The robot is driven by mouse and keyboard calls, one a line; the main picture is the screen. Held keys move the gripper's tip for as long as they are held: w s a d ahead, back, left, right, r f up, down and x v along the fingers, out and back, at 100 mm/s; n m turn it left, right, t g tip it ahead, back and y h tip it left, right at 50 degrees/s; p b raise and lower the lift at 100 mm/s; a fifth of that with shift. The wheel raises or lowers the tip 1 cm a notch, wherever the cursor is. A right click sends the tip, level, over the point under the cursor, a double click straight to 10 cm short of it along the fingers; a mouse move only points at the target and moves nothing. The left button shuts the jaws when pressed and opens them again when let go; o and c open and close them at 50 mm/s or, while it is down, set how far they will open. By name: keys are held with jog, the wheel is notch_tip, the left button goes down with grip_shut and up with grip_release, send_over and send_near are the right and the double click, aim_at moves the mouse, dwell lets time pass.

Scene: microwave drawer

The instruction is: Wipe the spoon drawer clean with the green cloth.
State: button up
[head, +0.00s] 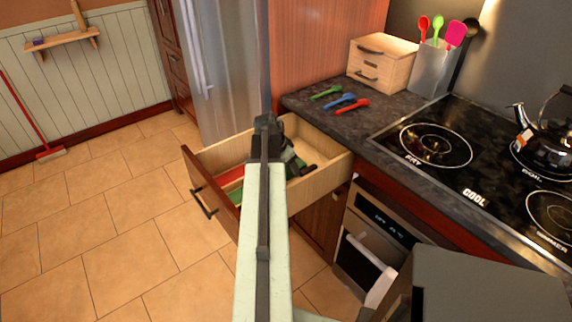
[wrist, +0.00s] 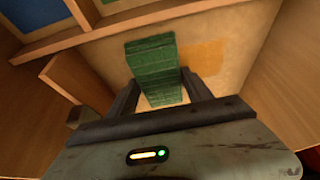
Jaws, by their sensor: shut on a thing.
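The green cloth (wrist: 153,68) is folded and sits between the two fingers of my gripper (wrist: 160,90), which is shut on it. The cloth is over the pale floor of the open drawer (head: 325,178); I cannot tell whether it presses on it. An orange-yellow stain (wrist: 201,62) lies on the drawer floor just right of the cloth in the wrist view. In the head view my gripper (head: 296,163) is inside the drawer, and my arm hides part of the drawer.
Wooden dividers (wrist: 140,17) cross one end of the drawer. Green (head: 330,92), blue (head: 340,102) and red (head: 352,106) spoons lie on the counter (head: 375,120) above. A stove (head: 480,150) with a kettle (head: 545,135) is at the right.

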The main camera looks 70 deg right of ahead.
jog(key=shift+w+d, duration=0.6)
jog(key=shift+w, duration=0.3)
jog(key=shift+w+d, duration=0.55)
jog(key=shift+w, duration=0.3)
jog(key=shift+w+d, duration=0.6)
jog(key=shift+w, duration=0.4)
jog(key=shift+d, duration=0.1)
jog(key=shift+w+d+f, duration=0.1)
jog(key=shift+w+d, duration=0.4)
jog(key=shift+w, duration=0.4)
jog(key=shift+s+a, duration=0.65)
jog(key=shift+s, duration=0.3)
jog(key=shift+s+a, duration=0.6)
jog(key=shift+s, duration=0.35)
jog(key=shift+s, duration=0.1)
jog(key=shift+s+a, duration=0.55)
jog(key=shift+s, duration=0.3)
